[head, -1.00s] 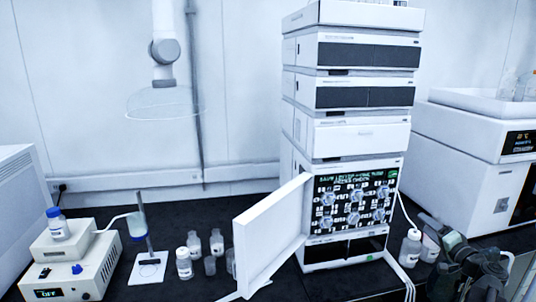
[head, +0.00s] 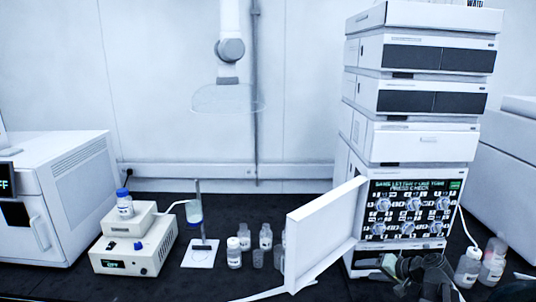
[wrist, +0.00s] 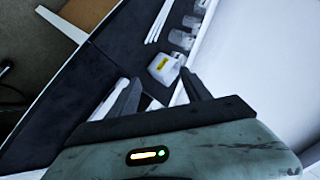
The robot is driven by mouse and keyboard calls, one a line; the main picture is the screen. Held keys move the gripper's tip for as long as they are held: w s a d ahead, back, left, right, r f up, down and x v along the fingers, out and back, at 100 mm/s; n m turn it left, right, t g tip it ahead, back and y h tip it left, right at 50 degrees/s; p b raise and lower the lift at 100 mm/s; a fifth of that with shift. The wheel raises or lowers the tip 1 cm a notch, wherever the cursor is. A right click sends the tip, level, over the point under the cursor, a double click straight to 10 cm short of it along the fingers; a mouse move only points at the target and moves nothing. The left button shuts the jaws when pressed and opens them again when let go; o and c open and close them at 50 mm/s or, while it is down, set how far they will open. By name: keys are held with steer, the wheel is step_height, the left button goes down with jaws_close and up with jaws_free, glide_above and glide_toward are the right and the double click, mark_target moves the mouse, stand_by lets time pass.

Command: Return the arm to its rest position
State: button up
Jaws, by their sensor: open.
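My gripper (wrist: 158,92) shows in the wrist view with its two dark fingers spread apart and nothing between them. Beyond the fingertips lies a small clear bottle with a yellow label (wrist: 163,68), apart from the gripper. In the head view my dark arm (head: 420,272) is at the lower right, in front of the base of the chromatography stack (head: 425,140). The fingertips cannot be made out in the head view.
The stack's white door (head: 325,235) stands open toward the front left. Bottles (head: 467,268) stand right of my arm. Several small bottles (head: 265,237) stand left of the door. A stirrer box (head: 135,245) and a white instrument (head: 65,195) are farther left.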

steer(key=s+a+f+n+g+h, duration=0.1)
steer(key=s+a+f+g+h, duration=0.1)
steer(key=a, duration=0.5)
steer(key=s+a+f+n+g+h, duration=0.1)
steer(key=s+a+f+n+g, duration=0.1)
steer(key=s+a+f+g, duration=0.2)
steer(key=s+a+f+n+g+h, duration=0.2)
steer(key=s+a+f+g, duration=0.1)
steer(key=a, duration=0.7)
steer(key=shift+s+a+f+h, duration=0.2)
steer(key=shift+s+a+h, duration=0.15)
steer(key=shift+s, duration=0.55)
